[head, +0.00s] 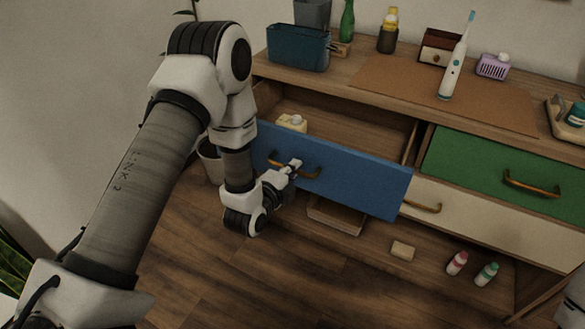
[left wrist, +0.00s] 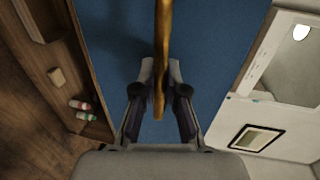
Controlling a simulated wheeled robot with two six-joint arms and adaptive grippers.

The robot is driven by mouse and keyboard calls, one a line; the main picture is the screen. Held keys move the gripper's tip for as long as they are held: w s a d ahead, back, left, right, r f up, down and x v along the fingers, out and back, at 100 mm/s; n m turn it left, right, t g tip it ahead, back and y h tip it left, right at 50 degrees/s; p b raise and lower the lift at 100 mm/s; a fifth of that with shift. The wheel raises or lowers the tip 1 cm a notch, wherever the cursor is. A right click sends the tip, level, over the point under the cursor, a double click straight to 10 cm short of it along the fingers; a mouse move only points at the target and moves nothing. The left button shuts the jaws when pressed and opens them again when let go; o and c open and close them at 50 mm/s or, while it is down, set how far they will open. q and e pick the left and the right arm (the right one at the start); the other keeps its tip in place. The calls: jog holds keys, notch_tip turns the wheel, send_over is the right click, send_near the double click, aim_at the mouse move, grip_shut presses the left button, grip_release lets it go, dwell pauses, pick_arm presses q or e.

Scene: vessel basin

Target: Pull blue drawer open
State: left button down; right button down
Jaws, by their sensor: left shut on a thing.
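The blue drawer (head: 355,180) stands pulled out from the wooden cabinet in the head view, and its inside shows behind the front. A brass handle (head: 313,174) runs across its front. My left gripper (head: 294,168) is at the handle, shut on it. In the left wrist view the handle (left wrist: 161,60) passes between the two fingers of my left gripper (left wrist: 160,75), with the blue drawer front (left wrist: 212,50) behind. My right gripper is not in view.
A green drawer (head: 500,175) and a cream drawer (head: 490,225) are beside it, both shut. A toothbrush (head: 456,62) and several containers stand on the cabinet top. Below, a beige block (head: 402,251) and two small bottles (head: 457,263) sit low down. Wooden floor lies in front.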

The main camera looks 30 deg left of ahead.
pick_arm(q)
jog(key=c, duration=1.2)
grip_release()
jog(key=v, duration=0.7)
jog(key=shift+s, duration=0.25)
